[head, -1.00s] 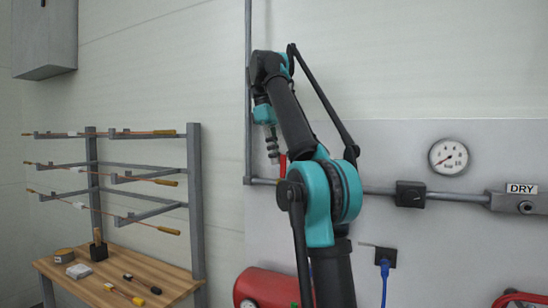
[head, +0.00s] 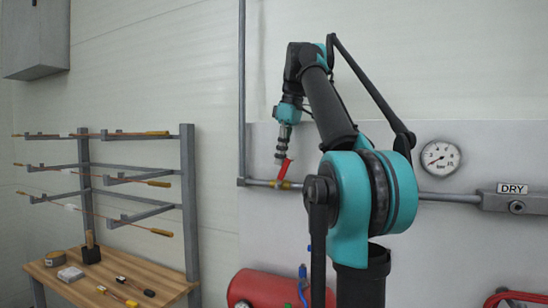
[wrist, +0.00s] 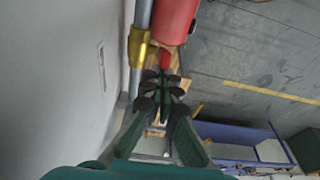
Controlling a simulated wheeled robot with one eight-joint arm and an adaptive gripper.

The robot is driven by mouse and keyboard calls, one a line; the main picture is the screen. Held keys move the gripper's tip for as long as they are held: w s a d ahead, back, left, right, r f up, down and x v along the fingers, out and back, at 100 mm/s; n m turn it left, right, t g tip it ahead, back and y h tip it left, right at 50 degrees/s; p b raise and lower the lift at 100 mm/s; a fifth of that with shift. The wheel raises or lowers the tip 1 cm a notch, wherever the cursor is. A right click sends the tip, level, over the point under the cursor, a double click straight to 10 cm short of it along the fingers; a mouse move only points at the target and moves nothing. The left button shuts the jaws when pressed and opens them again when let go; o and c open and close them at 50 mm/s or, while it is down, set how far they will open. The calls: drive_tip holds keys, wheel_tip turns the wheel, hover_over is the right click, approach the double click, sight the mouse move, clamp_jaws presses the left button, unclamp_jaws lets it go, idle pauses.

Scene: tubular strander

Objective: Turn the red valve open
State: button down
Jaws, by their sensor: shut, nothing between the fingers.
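The red valve is a red lever handle (head: 284,169) over a brass body (head: 281,185) on the horizontal grey wall pipe. The lever slants up and to the right from the body. My gripper (head: 280,158) points down with its fingertips at the lever's upper left side; whether they touch it I cannot tell. In the wrist view the fingers of my gripper (wrist: 162,84) are drawn together with nothing between them. The red lever (wrist: 164,59) shows just beyond the fingertips, and the brass body (wrist: 139,48) sits on the pipe to their left.
A red tank (head: 268,287) stands below the pipe. A gauge (head: 440,158) and a DRY-labelled box (head: 511,199) are on the wall at right. A wooden table (head: 160,283) with tools and a rod rack (head: 188,200) stand at left. The wall left of the pipe is clear.

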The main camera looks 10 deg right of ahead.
drive_tip(key=shift+s+d+f+t+y, duration=0.75)
drive_tip(key=shift+d+f+t+y, duration=0.05)
drive_tip(key=shift+d+f+y, duration=0.3)
drive_tip(key=shift+s+d+f+t+y, duration=0.8)
drive_tip(key=shift+d+f+y, duration=0.2)
drive_tip(key=shift+f+y, duration=0.1)
drive_tip(key=shift+s+d+f+t+y, duration=0.75)
drive_tip(key=shift+d+f+t+y, duration=0.05)
drive_tip(key=shift+d+f+y, duration=0.3)
drive_tip(key=shift+s+f, duration=0.1)
drive_tip(key=shift+f, duration=0.1)
